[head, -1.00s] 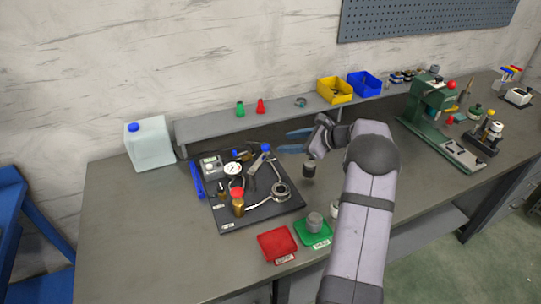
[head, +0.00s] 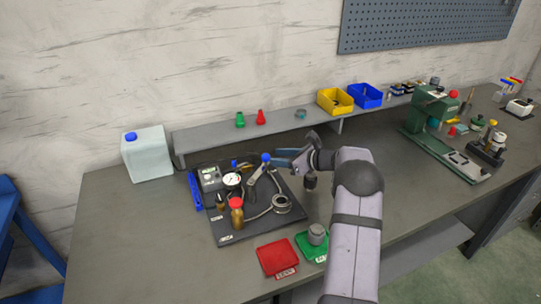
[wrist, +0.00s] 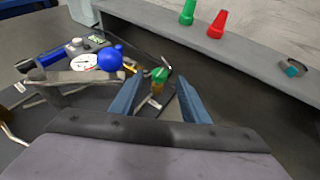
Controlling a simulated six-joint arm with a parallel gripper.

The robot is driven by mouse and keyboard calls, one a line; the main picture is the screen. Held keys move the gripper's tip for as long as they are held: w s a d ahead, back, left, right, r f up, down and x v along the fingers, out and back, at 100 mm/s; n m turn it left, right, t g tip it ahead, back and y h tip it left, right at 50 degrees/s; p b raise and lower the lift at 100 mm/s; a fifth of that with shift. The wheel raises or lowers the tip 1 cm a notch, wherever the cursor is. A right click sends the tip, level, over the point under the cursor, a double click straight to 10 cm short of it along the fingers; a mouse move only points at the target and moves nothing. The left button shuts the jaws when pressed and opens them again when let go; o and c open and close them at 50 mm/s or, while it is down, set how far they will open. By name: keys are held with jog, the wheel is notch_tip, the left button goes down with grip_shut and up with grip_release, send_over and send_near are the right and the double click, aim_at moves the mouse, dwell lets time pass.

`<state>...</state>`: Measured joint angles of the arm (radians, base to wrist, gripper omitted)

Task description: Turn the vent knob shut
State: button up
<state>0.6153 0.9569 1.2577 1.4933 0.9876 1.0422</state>
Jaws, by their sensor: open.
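A small green knob (wrist: 160,75) on a brass stem stands at the far edge of the black rig board (head: 240,236). It is the likely vent knob; no readable label confirms this. In the wrist view it shows between and beyond the two blue fingers of my gripper (wrist: 160,92). The fingers are apart, with nothing held. In the head view my gripper (head: 280,157) is at the board's back right corner, and I cannot make out the green knob there. Contact with the knob cannot be told.
A lever with a blue ball (wrist: 110,60) stands just left of my fingers. A gauge (wrist: 84,64) and a red-capped brass bottle (head: 236,212) are on the board. A raised shelf (head: 210,138) runs behind. Red (head: 277,256) and green (head: 310,247) trays lie in front.

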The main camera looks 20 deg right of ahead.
jog(key=shift+p+x, duration=0.3)
jog(key=shift+x, duration=1.4)
jog(key=shift+c, duration=0.7)
jog(key=c, duration=0.9)
jog(key=shift+a+m+h+b, duration=0.1)
jog(key=shift+m+h+b, duration=0.2)
jog(key=shift+b, duration=0.35)
jog(key=shift+m+t+h+b, duration=0.4)
jog(key=shift+h, duration=0.1)
jog(key=o, duration=1)
jog(key=shift+o, duration=0.2)
jog(key=shift+s, duration=0.1)
